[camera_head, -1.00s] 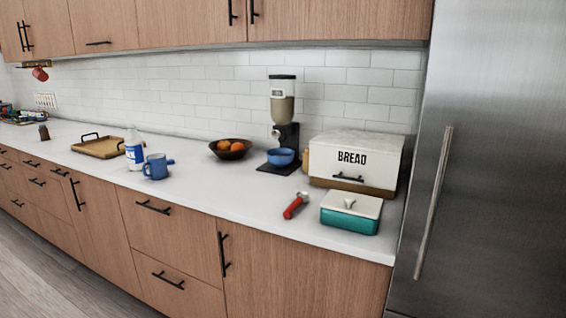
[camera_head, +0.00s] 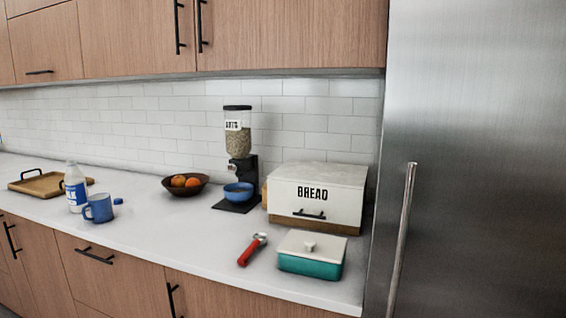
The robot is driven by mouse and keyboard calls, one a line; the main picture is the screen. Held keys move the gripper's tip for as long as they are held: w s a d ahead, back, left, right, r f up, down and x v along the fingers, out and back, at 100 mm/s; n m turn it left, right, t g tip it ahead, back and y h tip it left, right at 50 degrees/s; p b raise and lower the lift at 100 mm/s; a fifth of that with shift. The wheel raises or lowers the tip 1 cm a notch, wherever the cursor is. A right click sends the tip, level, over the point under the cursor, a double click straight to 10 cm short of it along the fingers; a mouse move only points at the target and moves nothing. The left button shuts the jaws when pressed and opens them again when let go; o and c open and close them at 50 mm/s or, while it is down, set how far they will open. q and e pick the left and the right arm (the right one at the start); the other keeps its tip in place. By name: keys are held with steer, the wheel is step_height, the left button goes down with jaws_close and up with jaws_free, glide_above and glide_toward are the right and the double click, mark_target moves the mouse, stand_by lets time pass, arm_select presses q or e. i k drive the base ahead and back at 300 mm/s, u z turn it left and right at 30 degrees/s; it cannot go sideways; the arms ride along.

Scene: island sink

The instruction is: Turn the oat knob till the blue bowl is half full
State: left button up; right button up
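The oat dispenser (camera_head: 238,145) stands on the counter against the tiled wall. Its clear hopper holds oats and bears a label. The knob (camera_head: 232,168) appears as a small pale spot low on the front of the dispenser; its exact position is too small to tell. The blue bowl (camera_head: 238,191) sits on the dark dispenser base below the outlet. How much is inside the bowl cannot be made out. Neither of my grippers shows in the head view.
A bread box (camera_head: 317,196) stands right of the dispenser, with a teal lidded dish (camera_head: 311,256) and a red-handled tool (camera_head: 252,250) in front. A fruit bowl (camera_head: 185,185), blue mug (camera_head: 98,208), milk bottle (camera_head: 75,187) and tray (camera_head: 41,184) are left. The fridge (camera_head: 480,160) bounds the right.

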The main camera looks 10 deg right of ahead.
mark_target(232, 167)
steer(key=i, duration=0.95)
steer(key=u, duration=0.4)
